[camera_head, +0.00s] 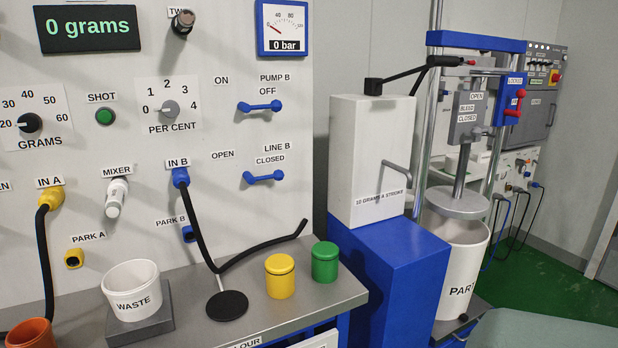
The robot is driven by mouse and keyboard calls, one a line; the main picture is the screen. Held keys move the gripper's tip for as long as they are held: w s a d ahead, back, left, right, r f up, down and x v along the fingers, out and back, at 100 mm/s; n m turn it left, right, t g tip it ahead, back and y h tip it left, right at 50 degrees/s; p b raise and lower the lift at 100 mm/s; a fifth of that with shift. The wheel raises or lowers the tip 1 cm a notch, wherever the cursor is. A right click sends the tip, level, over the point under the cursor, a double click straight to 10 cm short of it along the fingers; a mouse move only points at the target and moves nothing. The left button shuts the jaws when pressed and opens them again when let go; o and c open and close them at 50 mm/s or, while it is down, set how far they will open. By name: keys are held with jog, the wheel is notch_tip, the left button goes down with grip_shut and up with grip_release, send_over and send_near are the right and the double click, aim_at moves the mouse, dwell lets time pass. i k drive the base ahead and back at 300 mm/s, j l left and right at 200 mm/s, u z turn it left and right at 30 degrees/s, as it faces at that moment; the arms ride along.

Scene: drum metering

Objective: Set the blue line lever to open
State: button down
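The blue line lever (263,177) is on the light grey panel below the LINE B label (277,148). It is a short blue bar with rounded ends, lying about level. It sits under the word CLOSED (270,160), to the right of the word OPEN (223,154). Nothing covers it. My gripper is not in view.
A similar blue PUMP B lever (260,107) sits above, under OFF. A black hose (205,235) hangs from the blue IN B fitting (180,177), its free end rising below the lever. Yellow (280,278) and green (325,263) jars stand on the bench. A white cabinet (365,150) stands right.

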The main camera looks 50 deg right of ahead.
aim_at(278, 175)
jog(key=z, duration=1.25)
